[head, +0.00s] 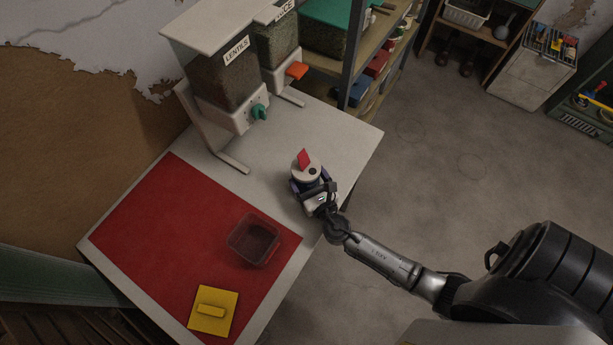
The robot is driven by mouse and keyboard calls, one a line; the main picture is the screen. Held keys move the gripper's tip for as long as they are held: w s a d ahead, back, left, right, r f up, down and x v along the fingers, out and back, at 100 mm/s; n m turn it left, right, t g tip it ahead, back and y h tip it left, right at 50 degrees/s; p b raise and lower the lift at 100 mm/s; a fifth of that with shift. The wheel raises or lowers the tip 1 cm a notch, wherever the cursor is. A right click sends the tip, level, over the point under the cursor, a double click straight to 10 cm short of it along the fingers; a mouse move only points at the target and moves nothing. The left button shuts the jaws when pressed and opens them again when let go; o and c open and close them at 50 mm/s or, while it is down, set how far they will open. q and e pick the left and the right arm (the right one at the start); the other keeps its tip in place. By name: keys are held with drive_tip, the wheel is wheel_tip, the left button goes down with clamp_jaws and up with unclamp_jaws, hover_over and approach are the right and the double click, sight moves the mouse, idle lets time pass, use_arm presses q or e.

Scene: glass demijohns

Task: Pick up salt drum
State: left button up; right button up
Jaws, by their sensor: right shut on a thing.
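The salt drum (308,173) is a small round drum with a pale top and a raised red flap. It is at the right part of the white table, near its edge. My right gripper (311,186) reaches in from the lower right and is shut on the drum, with dark fingers around its side. The drum looks about upright. Its lower side is hidden by the gripper, and I cannot tell whether it touches the table. My left gripper is not in view.
The lentils dispenser (228,85) and a second dispenser (278,45) stand behind. Shelving (352,50) is at the back. Table between drum and dispensers is clear.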

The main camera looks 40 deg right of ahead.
sight(313, 180)
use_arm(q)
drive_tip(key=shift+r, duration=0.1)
use_arm(e)
drive_tip(key=shift+r, duration=0.2)
use_arm(q)
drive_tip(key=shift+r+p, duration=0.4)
drive_tip(key=shift+p, duration=0.1)
use_arm(e)
drive_tip(key=shift+r, duration=0.65)
wheel_tip(313, 180, up, 3)
drive_tip(key=shift+f+p, duration=0.15)
drive_tip(key=shift+p, duration=0.6)
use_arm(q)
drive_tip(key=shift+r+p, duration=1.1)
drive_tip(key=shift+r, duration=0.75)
use_arm(e)
drive_tip(key=s+d+r, duration=0.6)
drive_tip(key=s+d, duration=0.2)
drive_tip(key=shift+s+r, duration=0.2)
drive_tip(key=shift+r, duration=0.15)
